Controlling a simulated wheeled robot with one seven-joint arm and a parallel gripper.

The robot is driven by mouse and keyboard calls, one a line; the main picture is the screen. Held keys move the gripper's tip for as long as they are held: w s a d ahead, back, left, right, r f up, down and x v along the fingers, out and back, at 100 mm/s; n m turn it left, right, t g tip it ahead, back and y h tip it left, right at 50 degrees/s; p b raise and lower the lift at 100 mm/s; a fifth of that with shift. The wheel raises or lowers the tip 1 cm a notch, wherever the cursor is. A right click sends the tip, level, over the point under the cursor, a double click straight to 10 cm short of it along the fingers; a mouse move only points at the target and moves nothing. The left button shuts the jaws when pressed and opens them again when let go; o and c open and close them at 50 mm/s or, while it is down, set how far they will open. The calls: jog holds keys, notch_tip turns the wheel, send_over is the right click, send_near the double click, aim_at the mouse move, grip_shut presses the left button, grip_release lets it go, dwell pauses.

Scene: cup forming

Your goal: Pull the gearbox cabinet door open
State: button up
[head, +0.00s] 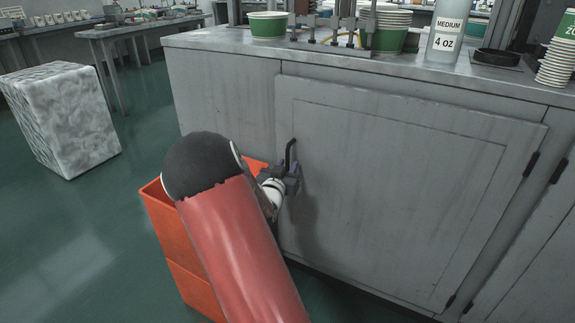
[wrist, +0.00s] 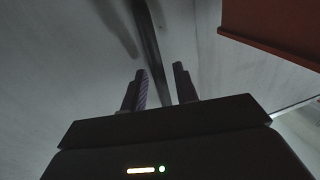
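The gearbox cabinet door (head: 390,190) is a grey panel with its hinges on the right, and it looks closed against the cabinet. Its black bar handle (head: 291,152) stands upright near the door's left edge. My gripper (head: 293,170) is at the handle's lower part, partly hidden by my arm. In the wrist view my gripper (wrist: 163,72) has its two fingers apart. The dark handle (wrist: 152,45) runs down between them, with a visible gap to the right finger. I cannot tell whether the left finger touches it.
An orange bin (head: 180,245) stands on the floor just left of the door, close beside my arm; its edge shows in the wrist view (wrist: 275,35). The countertop (head: 230,42) above holds cups and a bottle (head: 445,35). A mottled block (head: 62,120) stands at left. Green floor between is clear.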

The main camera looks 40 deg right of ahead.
jog(key=shift+w+d, duration=0.25)
jog(key=shift+d, duration=0.1)
grip_shut()
jog(key=shift+a, duration=0.1)
